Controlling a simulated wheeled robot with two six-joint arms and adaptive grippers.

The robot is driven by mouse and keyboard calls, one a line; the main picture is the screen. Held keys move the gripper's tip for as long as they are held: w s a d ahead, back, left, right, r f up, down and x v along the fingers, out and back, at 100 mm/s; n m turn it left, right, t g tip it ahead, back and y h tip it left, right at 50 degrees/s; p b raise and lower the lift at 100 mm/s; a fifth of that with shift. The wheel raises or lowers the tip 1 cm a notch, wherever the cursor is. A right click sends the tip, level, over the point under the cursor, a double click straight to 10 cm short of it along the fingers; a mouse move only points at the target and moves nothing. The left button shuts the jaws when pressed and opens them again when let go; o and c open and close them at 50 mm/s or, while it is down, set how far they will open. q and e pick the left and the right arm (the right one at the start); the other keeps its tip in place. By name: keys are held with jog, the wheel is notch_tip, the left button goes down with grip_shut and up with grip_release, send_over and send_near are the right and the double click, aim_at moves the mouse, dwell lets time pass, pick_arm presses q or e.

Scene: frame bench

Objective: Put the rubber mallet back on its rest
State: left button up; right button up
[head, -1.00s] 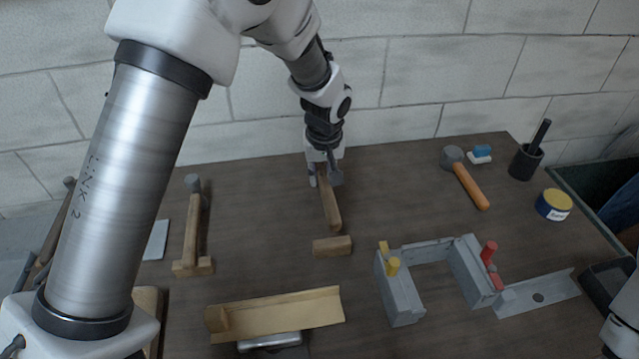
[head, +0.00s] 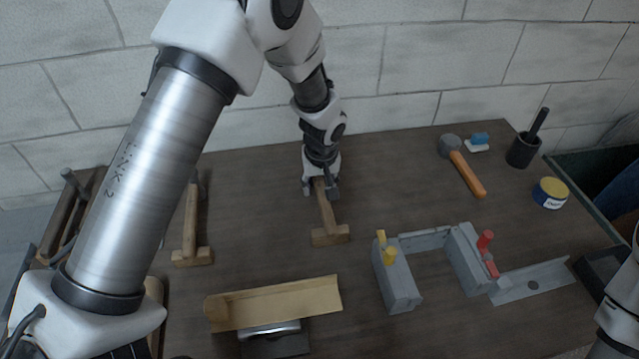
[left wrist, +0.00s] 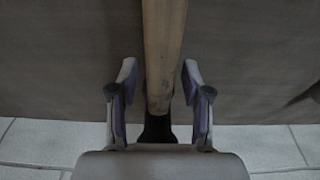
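A wooden-handled tool, which I take for the mallet (head: 326,211), lies in the middle of the bench. Its near end meets a small wooden block (head: 331,236), apparently its rest. My left gripper (head: 320,190) is down around the handle near its far end. In the left wrist view the fingers (left wrist: 159,85) are open. The handle (left wrist: 163,45) runs between them, with a clear gap on the left and a narrow one on the right. A black part (left wrist: 157,128) shows at its far end; the head is hidden. My right gripper is out of view.
An orange-handled hammer (head: 468,173), black cup (head: 523,150) and tin (head: 550,192) are at right. A grey fixture (head: 400,285) stands front right, a tan trough (head: 275,303) in front. Another wooden-handled tool (head: 190,222) lies left on a block.

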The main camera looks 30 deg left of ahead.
aim_at(321, 187)
pick_arm(q)
jog(key=shift+r, duration=0.1)
notch_tip(321, 187, up, 12)
jog(key=s+d+b, duration=0.1)
jog(key=shift+s, duration=0.3)
jog(key=shift+d, duration=0.1)
